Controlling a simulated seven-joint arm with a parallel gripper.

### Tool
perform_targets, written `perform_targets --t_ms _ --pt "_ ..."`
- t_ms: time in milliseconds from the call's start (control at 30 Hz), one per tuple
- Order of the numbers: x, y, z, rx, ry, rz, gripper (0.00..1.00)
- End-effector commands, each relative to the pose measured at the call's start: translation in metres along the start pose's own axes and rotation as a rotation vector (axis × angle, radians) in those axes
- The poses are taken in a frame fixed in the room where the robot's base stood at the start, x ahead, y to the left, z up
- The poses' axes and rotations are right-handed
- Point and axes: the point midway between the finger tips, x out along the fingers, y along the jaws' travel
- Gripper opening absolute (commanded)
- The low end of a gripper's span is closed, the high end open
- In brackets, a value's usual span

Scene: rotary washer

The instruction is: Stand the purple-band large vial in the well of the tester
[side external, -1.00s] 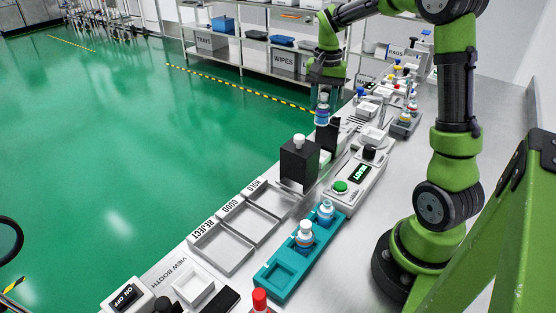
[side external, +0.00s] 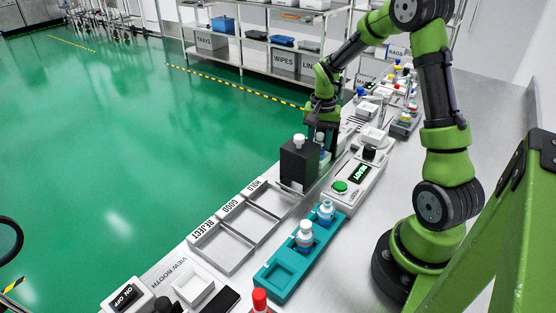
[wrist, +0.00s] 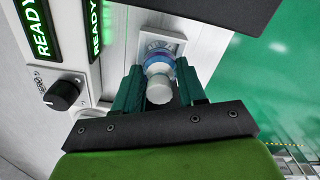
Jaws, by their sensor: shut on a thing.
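My gripper (wrist: 159,84) is shut on the purple-band large vial (wrist: 158,66), one dark green finger on each side. The vial has a white cap and a blue-purple band below it. In the wrist view the vial sits over a white square well (wrist: 177,45); its base is hidden, so I cannot tell whether it touches bottom. In the side view my gripper (side external: 321,130) holds the vial (side external: 323,151) upright, low behind the black box (side external: 299,163), which partly hides the well. The tester's READY display (side external: 358,173) is lit green.
A teal rack (side external: 275,276) with two vials stands at the front, beside the REJECT, GOOD and HOLD trays (side external: 225,249). The black box with a white knob is close to my gripper. A dark knob (wrist: 64,94) is left of it in the wrist view.

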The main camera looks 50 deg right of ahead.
Motion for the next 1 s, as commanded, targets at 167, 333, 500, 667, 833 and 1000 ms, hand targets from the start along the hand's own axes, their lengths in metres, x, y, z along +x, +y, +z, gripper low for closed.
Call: perform_targets --t_ms 167,333,500,667,833,1000 --pt "0.003 0.000 0.000 0.000 0.000 0.000 0.10" --pt "0.003 0.000 0.000 0.000 0.000 0.000 0.66" --pt "0.002 0.000 0.000 0.000 0.000 0.000 0.66" --pt "-0.001 0.000 0.000 0.000 0.001 -0.001 0.66" --pt "-0.024 0.000 -0.001 -0.001 0.005 -0.002 0.66" --pt "-0.061 -0.001 -0.001 -0.001 0.006 -0.003 0.66"
